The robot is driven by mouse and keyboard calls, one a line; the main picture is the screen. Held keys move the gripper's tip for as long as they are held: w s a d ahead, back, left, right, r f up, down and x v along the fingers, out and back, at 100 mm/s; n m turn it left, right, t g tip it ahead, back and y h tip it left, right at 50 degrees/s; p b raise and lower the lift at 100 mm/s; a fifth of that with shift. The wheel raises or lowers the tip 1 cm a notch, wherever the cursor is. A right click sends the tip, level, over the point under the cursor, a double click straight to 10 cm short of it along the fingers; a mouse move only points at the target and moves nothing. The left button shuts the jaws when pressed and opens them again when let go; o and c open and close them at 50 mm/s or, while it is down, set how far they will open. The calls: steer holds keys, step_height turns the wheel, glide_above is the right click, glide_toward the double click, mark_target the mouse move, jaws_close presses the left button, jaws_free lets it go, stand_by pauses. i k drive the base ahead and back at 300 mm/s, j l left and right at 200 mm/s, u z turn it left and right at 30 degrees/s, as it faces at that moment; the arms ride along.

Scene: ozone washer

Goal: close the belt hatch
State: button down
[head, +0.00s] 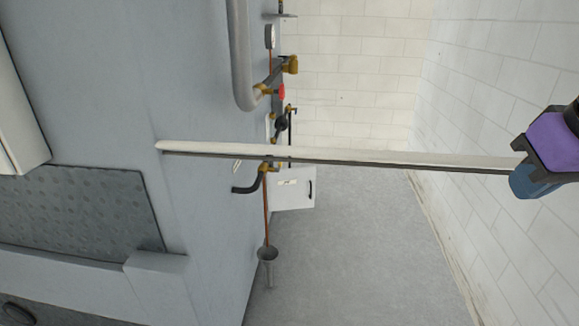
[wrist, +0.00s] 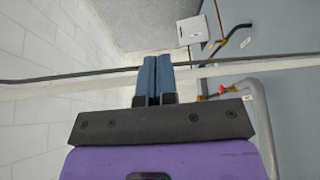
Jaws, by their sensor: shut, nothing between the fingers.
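The belt hatch (head: 340,157) appears to be the long, thin white panel with a dark edge, seen almost edge-on in the head view. It stands out from the grey machine wall (head: 205,120) towards the right, so it is open. In the wrist view the hatch (wrist: 270,65) crosses the whole picture as a pale strip behind the fingers. My gripper (head: 527,186) is at the hatch's outer end, with blue fingers and a purple body. In the wrist view the fingers (wrist: 155,62) are shut together and empty, overlapping the strip. I cannot tell whether they touch it.
A grey pipe (head: 241,60) and brass valves (head: 290,64) run along the machine wall. A white box (head: 293,188) and a drain cup (head: 268,254) are beyond the hatch. A white block wall (head: 490,130) is close by my gripper. The grey floor (head: 345,245) is clear.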

mark_target(288, 188)
steer(key=i+l+u, duration=0.45)
steer(key=i+l, duration=0.2)
steer(key=i, duration=0.6)
steer(key=i+l+u, duration=0.4)
steer(key=i+l, duration=0.7)
steer(key=i, duration=0.05)
